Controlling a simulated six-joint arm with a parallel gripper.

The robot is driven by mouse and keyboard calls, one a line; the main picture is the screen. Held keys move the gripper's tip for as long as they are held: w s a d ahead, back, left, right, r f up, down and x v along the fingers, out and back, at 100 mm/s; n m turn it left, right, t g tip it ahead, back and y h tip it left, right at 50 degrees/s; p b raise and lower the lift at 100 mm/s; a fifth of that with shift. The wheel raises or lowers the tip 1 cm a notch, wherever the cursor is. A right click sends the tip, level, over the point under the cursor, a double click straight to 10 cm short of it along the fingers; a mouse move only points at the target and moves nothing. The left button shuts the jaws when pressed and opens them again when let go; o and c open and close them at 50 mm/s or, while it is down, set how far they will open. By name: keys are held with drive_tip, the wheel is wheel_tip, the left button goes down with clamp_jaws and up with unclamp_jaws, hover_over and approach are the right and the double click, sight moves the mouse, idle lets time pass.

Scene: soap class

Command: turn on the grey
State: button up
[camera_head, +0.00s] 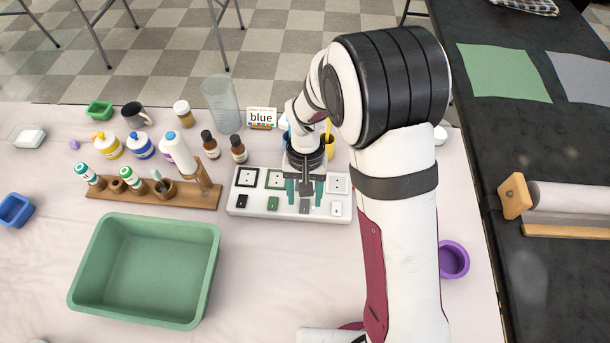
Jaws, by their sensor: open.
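A white switch board (259,212) lies on the table, with a back row of square socket plates and a front row of small switches. The grey switch (305,207) is in the front row, between the green switch (272,203) and the white switch (336,208). A black switch (241,201) is at the left end. My gripper (305,192) points down over the board, open, its teal fingers apart and just behind the grey switch. It hides the plate behind that switch. I cannot tell whether the fingers touch the board or which way the switch is tipped.
A green bin (145,268) stands front left, and a wooden rack (200,196) with bottles is left of the board. Brown bottles (238,150), a clear tumbler (222,105) and a "blue" sign (262,118) stand behind. A purple cup (453,260) is right of my arm.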

sight(305, 199)
wheel_tip(305, 199, up, 14)
drive_tip(key=w, duration=0.2)
drive_tip(key=shift+r, duration=0.15)
drive_tip(key=s+d+r+m+y, duration=0.1)
drive_tip(key=s+d, duration=0.4)
drive_tip(key=s, duration=0.5)
drive_tip(key=s+d+r+m+t, duration=0.1)
drive_tip(key=s+d+m, duration=0.3)
drive_tip(key=s, duration=0.7)
drive_tip(key=shift+s+d+r+m+y, duration=0.2)
drive_tip(key=shift+d+m+y, duration=0.1)
drive_tip(key=shift+d+y, duration=0.1)
idle(0.5)
